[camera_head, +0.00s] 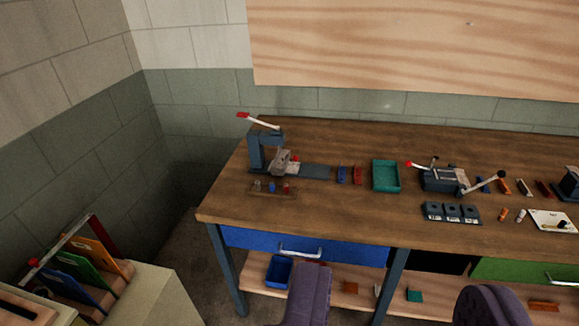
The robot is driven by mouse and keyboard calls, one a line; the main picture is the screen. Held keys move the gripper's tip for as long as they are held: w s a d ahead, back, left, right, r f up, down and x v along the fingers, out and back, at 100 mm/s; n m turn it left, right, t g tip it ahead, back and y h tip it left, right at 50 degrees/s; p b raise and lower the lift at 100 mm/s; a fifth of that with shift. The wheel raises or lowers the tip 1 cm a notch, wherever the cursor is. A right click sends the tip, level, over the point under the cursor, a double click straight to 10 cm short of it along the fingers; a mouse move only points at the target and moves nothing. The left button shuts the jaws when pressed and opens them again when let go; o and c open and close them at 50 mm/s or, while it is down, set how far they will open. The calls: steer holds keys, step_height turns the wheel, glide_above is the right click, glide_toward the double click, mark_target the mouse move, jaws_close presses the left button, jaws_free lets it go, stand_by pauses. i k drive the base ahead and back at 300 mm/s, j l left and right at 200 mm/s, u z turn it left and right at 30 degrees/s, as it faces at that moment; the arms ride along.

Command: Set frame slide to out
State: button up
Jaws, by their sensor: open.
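A blue-grey C-shaped frame press (256,152) stands at the left of the wooden workbench. A lever with a red grip (243,115) rises from its top. A grey block with a small red part (283,161) sits at its foot, beside a flat dark rail (314,171) running right. I cannot tell which part is the frame slide or its setting.
The workbench (330,222) also holds a small peg rack (272,188), a teal tray (386,176), a clamp fixture (442,179) with levers, and a dark block set (452,212). A blue drawer (335,248) is below. A cabinet with coloured folders (160,300) stands lower left.

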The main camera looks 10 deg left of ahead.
mark_target(288, 168)
steer(key=i+j, duration=0.15)
steer(key=i, duration=0.5)
steer(key=i+j, duration=0.1)
steer(key=i, duration=0.55)
steer(key=i+j, duration=0.15)
steer(key=i, duration=0.5)
steer(key=i+j, duration=0.15)
steer(key=i, duration=0.5)
